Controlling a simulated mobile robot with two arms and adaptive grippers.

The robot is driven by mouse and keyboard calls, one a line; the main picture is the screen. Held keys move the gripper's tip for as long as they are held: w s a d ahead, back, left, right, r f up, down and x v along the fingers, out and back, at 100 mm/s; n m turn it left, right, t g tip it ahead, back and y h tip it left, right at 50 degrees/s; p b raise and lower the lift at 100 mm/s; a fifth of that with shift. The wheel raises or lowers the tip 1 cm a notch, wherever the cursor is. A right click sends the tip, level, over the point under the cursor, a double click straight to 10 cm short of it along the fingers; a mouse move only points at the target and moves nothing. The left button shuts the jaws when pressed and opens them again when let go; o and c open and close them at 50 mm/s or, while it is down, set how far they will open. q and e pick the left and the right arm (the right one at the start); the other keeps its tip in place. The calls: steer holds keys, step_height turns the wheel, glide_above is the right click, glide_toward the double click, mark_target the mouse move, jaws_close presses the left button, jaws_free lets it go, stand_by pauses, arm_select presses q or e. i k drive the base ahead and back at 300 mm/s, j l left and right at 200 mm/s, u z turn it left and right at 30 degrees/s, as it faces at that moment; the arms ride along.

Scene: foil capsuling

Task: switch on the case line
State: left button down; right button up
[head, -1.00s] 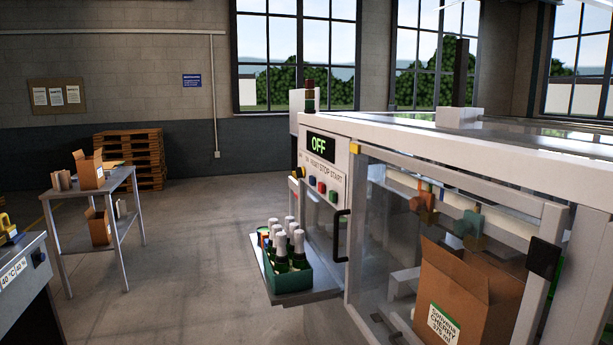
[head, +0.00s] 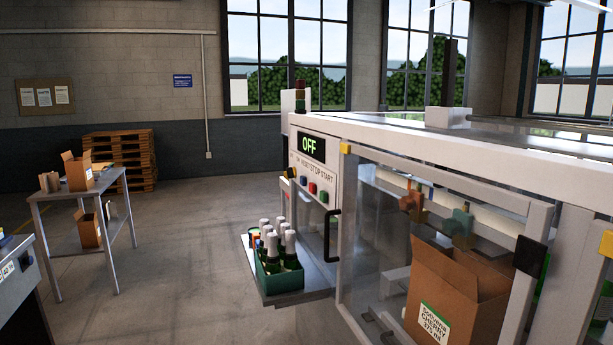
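The case line (head: 350,133) is a large white-framed machine with clear panels, filling the right half of the head view. Its display (head: 311,147) reads OFF in green letters. Below the display is a row of small controls labelled with words including RESET, STOP and START. A blue button (head: 303,181), a red button (head: 312,188) and a green button (head: 324,197) show there. An ON label and a dark control sit at the row's left end, too small to make out. Neither of my grippers is in view.
A shelf (head: 318,281) juts from the machine's front with a green crate (head: 281,284) of several bottles. A cardboard box (head: 455,300) stands behind the clear panel. A metal table (head: 75,195) with boxes stands left. The floor between is open.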

mark_target(291, 171)
steer(key=i+j+z, duration=0.15)
steer(key=z, duration=0.2)
steer(key=i+j+z, duration=0.15)
steer(key=z, duration=0.15)
steer(key=i+j+z, duration=0.1)
steer(key=j+z, duration=0.25)
steer(key=i+j, duration=0.15)
steer(key=j, duration=0.4)
steer(key=i+j+z, duration=0.15)
steer(key=j, duration=0.4)
steer(key=i+j, duration=0.15)
steer(key=j, duration=0.4)
steer(key=i+j+z, duration=0.15)
steer(key=j, duration=0.45)
steer(key=i+j, duration=0.1)
steer(key=j, duration=0.45)
steer(key=i+j+z, duration=0.15)
steer(key=j, duration=0.45)
